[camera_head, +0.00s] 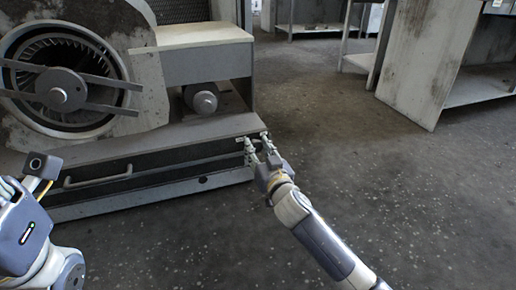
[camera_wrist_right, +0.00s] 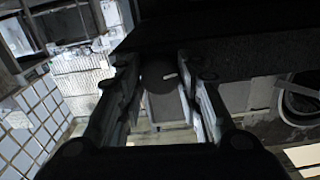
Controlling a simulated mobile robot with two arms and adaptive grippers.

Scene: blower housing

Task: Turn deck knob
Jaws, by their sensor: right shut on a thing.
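The deck knob (camera_wrist_right: 160,76) is a dark round disc with a short white mark, between the fingers in the right wrist view. My right gripper (camera_head: 255,143) is at the right front corner of the blower's deck (camera_head: 160,139), and its fingers hide the knob in the head view. In the right wrist view my right gripper (camera_wrist_right: 165,92) has a finger on each side of the knob and is shut on it. My left gripper (camera_head: 8,187) is at the left edge of the head view, away from the deck. Its fingers are cut off, so their opening does not show.
The blower housing (camera_head: 146,82) with its round fan opening stands on the deck. A handle bar (camera_head: 97,178) and a small dark round fitting (camera_head: 203,180) are on the deck's front. Metal shelves (camera_head: 418,60) stand at the back right. The speckled floor (camera_head: 330,130) between is clear.

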